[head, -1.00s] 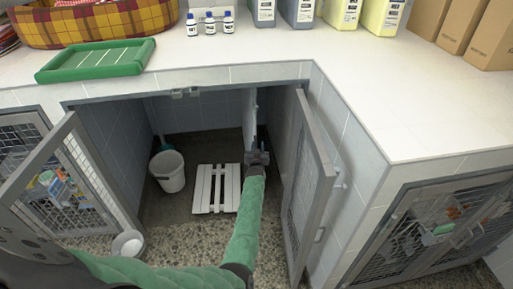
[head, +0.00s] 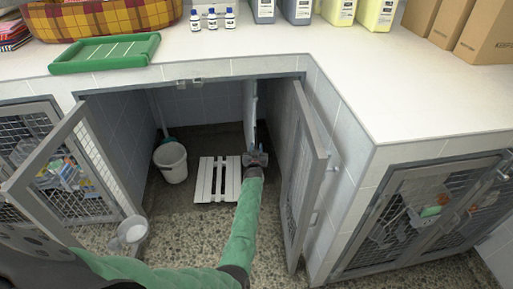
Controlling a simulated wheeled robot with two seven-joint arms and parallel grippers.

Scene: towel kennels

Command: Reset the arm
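My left arm, in a green sleeve, reaches from the lower left into the open kennel under the counter. My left gripper (head: 256,158) is at its end, beside the right edge of the white slatted board (head: 216,180) on the kennel floor. The gripper is small and seen from behind, so I cannot tell whether its fingers are open or shut. No held object shows. My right gripper and arm are not in view.
Open mesh doors stand left (head: 68,165) and right (head: 302,180) of the kennel opening. A white bucket (head: 171,163) stands inside at left. A metal bowl (head: 131,232) is on the pebbled floor. The counter (head: 300,60) above carries bottles, a green tray (head: 105,54), a basket and boxes.

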